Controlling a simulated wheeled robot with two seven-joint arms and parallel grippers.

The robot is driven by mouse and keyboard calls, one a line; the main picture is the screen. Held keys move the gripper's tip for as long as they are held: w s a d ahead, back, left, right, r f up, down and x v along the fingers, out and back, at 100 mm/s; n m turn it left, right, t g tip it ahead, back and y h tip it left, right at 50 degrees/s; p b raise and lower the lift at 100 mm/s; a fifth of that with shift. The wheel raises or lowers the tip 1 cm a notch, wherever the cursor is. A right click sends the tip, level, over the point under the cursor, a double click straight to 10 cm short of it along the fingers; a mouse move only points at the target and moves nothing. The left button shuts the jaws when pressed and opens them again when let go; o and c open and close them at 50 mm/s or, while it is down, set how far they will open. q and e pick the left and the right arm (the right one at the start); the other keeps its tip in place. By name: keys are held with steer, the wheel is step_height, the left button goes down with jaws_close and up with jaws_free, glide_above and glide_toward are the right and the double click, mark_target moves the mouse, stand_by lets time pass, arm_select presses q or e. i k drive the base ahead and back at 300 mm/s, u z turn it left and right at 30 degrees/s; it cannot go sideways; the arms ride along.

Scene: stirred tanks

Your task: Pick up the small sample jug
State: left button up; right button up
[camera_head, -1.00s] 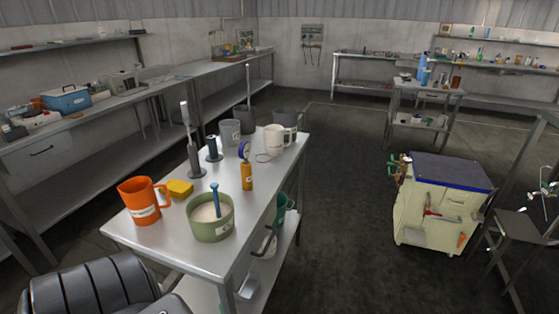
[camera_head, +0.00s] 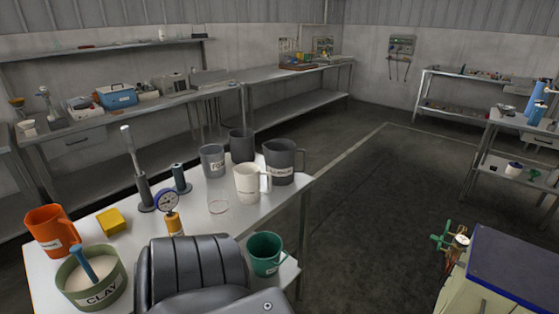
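Several jugs stand at the metal table (camera_head: 275,210), and I cannot tell from labels which one is the small sample jug. A white jug (camera_head: 247,183) with a handle at its right stands upright near the middle. A larger dark grey jug (camera_head: 280,163) stands behind it to the right. A grey labelled vessel (camera_head: 213,161) is to its left. An orange jug (camera_head: 50,230) stands at the left end. A green jug (camera_head: 264,256) sits at the near edge, seemingly lower than the tabletop. Neither gripper is in view; my dark arm link covers the lower middle.
A green tub labelled CLAY (camera_head: 92,281), a yellow block (camera_head: 111,222), a gauge (camera_head: 167,203) and two dark upright stands share the tabletop. A cream cabinet (camera_head: 465,288) stands at lower right. The floor (camera_head: 365,210) right of the table is clear.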

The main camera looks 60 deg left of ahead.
mark_target(220, 211)
steer(key=i, duration=1.6)
steer(key=u, duration=2.55)
